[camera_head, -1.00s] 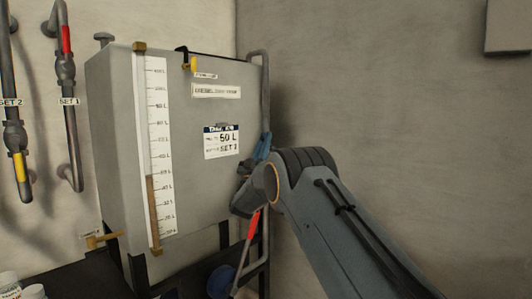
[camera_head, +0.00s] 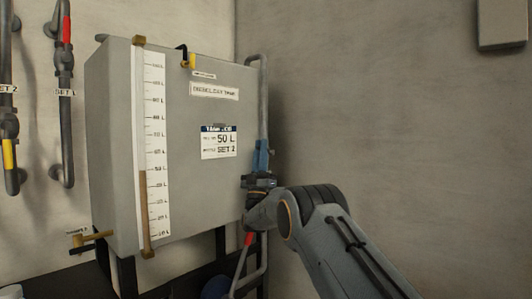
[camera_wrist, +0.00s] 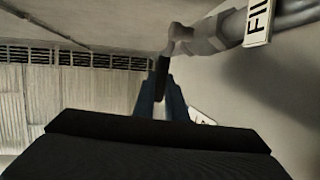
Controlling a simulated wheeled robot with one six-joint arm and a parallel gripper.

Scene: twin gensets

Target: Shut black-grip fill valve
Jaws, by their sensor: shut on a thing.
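In the wrist view the black-grip lever (camera_wrist: 161,72) of the fill valve stands between the two blue fingers of my gripper (camera_wrist: 161,90). The jaws are shut on the black grip. Behind it is a grey valve body and pipe with a white label (camera_wrist: 257,22) beginning "FIL". In the head view my gripper (camera_head: 261,158) is at the lower right edge of the grey tank (camera_head: 190,110), against the vertical pipe (camera_head: 262,100). The valve itself is hidden there by my gripper and wrist. The tank's gauge (camera_head: 152,140) shows brown liquid to about its middle.
A card (camera_head: 218,142) on the tank reads "50 L" and "SET 2". A red-handled lever (camera_head: 248,240) is below my wrist. Pipes with red (camera_head: 67,30) and yellow (camera_head: 9,153) handles are at the left wall.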

